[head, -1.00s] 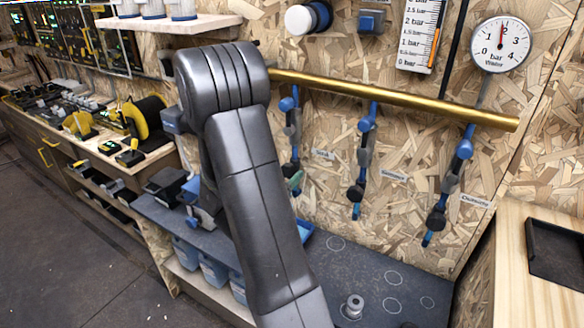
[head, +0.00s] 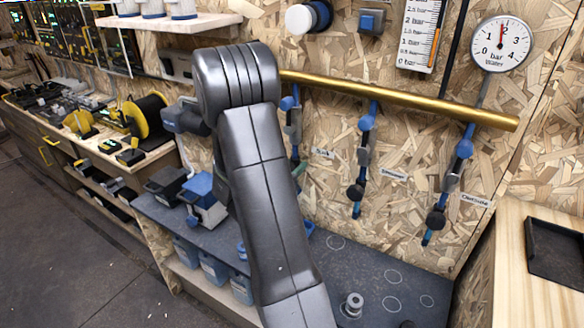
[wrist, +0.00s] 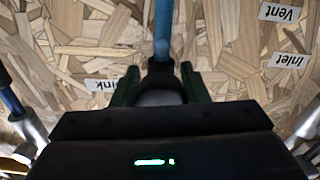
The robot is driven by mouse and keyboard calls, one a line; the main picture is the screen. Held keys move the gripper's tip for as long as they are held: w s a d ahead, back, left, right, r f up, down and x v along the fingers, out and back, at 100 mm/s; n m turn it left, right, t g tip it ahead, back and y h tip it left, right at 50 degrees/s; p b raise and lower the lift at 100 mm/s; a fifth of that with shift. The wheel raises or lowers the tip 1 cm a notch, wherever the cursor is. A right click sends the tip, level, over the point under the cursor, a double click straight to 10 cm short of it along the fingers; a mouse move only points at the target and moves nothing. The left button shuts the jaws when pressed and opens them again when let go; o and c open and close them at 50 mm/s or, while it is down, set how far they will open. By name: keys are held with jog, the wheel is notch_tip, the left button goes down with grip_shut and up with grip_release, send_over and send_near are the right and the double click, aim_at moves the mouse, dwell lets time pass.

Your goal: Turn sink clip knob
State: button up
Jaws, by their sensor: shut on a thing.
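The sink clip (head: 289,104) is the leftmost of the blue and grey clips hanging from the brass pipe. My arm covers its lower part in the head view. In the wrist view its dark grey knob (wrist: 160,96) sits between the two green fingers of my gripper (wrist: 161,84), which is shut on it. A blue stem (wrist: 163,30) runs away from the knob. The label reading Sink (wrist: 101,86) is partly hidden by the left finger. In the head view only a bit of green fingertip shows beside my arm.
The brass pipe (head: 400,97) runs above the clips. A middle clip (head: 360,160) and a right clip (head: 450,180) hang farther right. A grey shelf (head: 375,290) below carries a small metal fitting (head: 352,305). A wooden table with a black tray (head: 556,253) stands at the right.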

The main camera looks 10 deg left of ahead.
jog(key=shift+m+b, duration=2.3)
jog(key=shift+b, duration=0.25)
jog(key=shift+a, duration=0.1)
jog(key=o, duration=1)
jog(key=shift+v, duration=6.9)
